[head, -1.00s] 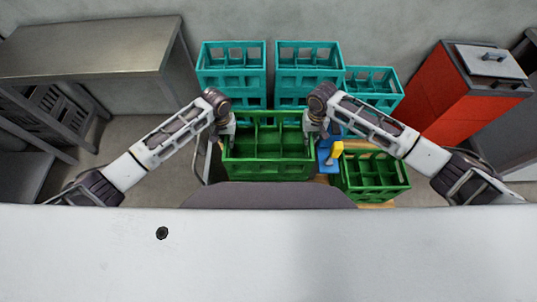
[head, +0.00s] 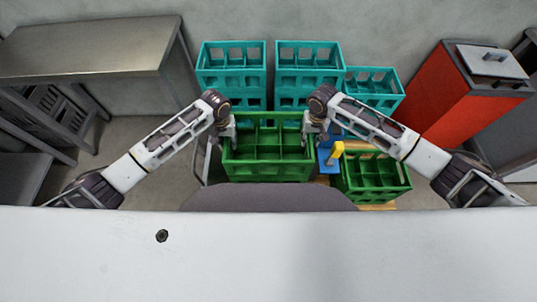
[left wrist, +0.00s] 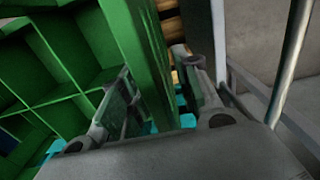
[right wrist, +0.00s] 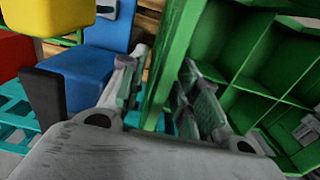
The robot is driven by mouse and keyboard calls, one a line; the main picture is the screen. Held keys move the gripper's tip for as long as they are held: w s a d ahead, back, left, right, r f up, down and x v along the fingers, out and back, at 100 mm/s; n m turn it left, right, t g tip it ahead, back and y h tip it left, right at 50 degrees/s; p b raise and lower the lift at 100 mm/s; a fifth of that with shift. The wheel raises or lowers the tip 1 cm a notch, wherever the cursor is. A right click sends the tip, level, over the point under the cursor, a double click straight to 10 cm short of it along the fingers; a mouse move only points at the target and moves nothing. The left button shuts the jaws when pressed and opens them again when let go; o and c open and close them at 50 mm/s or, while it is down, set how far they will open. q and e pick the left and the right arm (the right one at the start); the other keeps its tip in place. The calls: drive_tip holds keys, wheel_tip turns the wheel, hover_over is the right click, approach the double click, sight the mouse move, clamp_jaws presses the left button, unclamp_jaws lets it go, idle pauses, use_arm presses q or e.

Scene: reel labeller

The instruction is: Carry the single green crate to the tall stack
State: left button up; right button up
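A green crate (head: 268,170) with several compartments sits in the middle of the head view, its open top towards me. My left gripper (head: 229,137) is at its left wall; in the left wrist view its fingers (left wrist: 152,78) straddle that green wall and appear closed on it. My right gripper (head: 309,137) is at the right wall; in the right wrist view its fingers (right wrist: 164,75) likewise clasp the wall. A second green crate (head: 374,186) stands lower at the right, on a wooden pallet. Whether anything lies under the middle crate is hidden.
Teal crates stand behind: left (head: 231,79), middle (head: 309,78), and a lower one at right (head: 372,88). A blue and yellow object (head: 337,151) is between the green crates. A red cabinet (head: 453,100) stands right, a metal table (head: 95,50) left.

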use_arm(q)
drive_tip(key=shift+d, duration=0.1)
drive_tip(key=shift+r, duration=5.95)
use_arm(e)
drive_tip(key=shift+r, duration=0.1)
wheel_tip(320, 180, up, 12)
drive_tip(key=shift+a, duration=0.15)
